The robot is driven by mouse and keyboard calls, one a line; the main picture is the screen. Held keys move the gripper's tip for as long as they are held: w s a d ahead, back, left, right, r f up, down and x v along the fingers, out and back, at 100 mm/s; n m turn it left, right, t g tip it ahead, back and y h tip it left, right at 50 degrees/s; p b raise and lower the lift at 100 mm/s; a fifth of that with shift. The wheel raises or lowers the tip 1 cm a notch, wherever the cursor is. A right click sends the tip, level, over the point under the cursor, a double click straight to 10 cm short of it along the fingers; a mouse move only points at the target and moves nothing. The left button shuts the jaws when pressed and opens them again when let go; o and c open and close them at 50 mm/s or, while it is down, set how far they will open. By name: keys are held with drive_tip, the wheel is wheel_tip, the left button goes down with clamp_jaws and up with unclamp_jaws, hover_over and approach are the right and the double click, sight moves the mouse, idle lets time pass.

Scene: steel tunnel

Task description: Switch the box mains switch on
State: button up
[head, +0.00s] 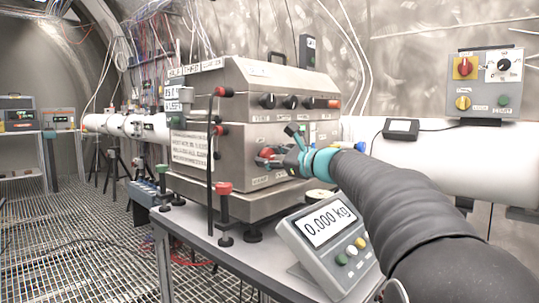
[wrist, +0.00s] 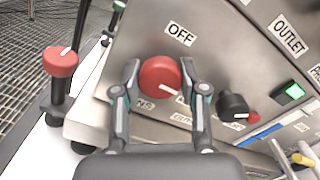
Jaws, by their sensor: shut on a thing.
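The steel box (head: 240,138) stands on a table in the head view. Its red round mains switch (wrist: 158,78) sits on the front panel in the wrist view, with a white pointer mark toward its lower right edge. An OFF label (wrist: 180,34) is above it, and a label ending in "NS" (wrist: 143,103) below is partly hidden by a finger. My gripper (wrist: 163,72) is shut on the switch, one finger on each side. In the head view my gripper (head: 290,158) is at the lower front panel and partly covers the switch (head: 266,153).
A black knob (wrist: 233,105) and a green-lit switch (wrist: 294,91) are right of my fingers. A red-topped post (wrist: 60,62) stands left. A scale display (head: 328,228) reading 0.000 kg is below my arm. A wall control box (head: 485,85) is at right.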

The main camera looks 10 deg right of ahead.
idle(0.3)
drive_tip(key=o, duration=1.2)
drive_tip(key=shift+c, duration=0.2)
drive_tip(key=v, duration=1.2)
